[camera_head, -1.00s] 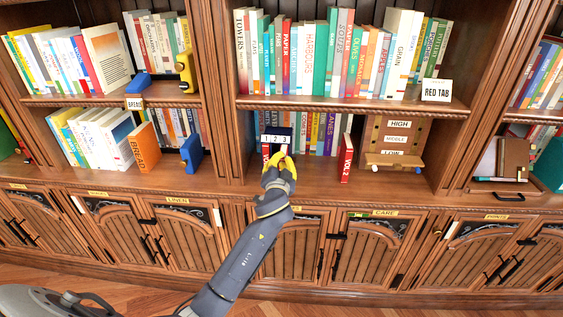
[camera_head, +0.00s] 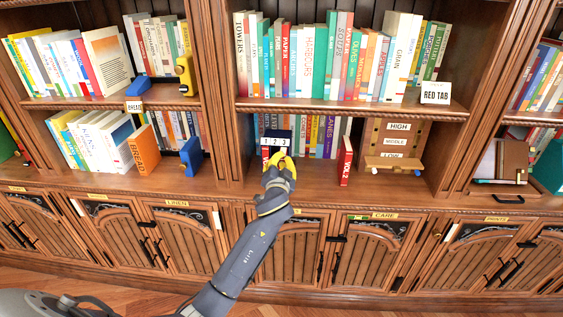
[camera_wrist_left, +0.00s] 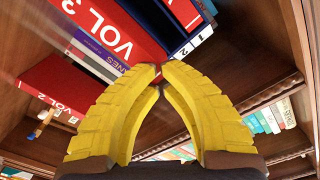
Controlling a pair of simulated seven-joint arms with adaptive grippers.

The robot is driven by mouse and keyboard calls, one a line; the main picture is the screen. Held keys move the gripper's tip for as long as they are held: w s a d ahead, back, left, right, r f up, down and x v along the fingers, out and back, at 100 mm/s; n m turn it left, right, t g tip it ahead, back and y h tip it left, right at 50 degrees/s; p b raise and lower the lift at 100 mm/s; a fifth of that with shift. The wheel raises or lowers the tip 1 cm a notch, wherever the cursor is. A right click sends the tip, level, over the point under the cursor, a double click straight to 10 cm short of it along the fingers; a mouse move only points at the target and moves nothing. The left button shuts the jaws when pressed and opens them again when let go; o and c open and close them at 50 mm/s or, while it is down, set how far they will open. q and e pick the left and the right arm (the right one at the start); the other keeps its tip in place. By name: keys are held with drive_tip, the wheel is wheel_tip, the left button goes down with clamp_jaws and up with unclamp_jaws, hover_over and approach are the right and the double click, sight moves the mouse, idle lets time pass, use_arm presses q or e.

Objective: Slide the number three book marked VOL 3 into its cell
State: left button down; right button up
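The red book marked VOL 3 (camera_wrist_left: 108,32) shows in the left wrist view with its spine toward the camera. The dark rack with white labels 1, 2 and 3 (camera_head: 276,135) stands on the lower shelf; part of it also shows in the wrist view (camera_wrist_left: 187,46). My left gripper (camera_head: 283,158) is in front of the rack below label 3, hiding most of that cell. In the wrist view its yellow fingertips (camera_wrist_left: 162,72) are together at the near end of the VOL 3 spine; how deep the book sits is hidden. My right gripper is not in view.
The red VOL 2 book (camera_head: 345,161) stands upright on the shelf, right of the rack. A wooden stand with HIGH, MIDDLE and LOW labels (camera_head: 397,143) is further right. A blue bookend (camera_head: 191,157) is beyond the left divider. Bare shelf lies between rack and VOL 2.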

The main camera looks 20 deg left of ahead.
sight(283, 150)
use_arm(q)
drive_tip(key=shift+x, duration=2.85)
idle(0.7)
drive_tip(key=shift+s, duration=0.15)
drive_tip(key=v, duration=1.4)
drive_tip(key=shift+s, duration=0.2)
drive_tip(key=shift+d, duration=0.15)
drive_tip(key=c, duration=2.1)
unclamp_jaws()
drive_tip(key=shift+c, duration=0.2)
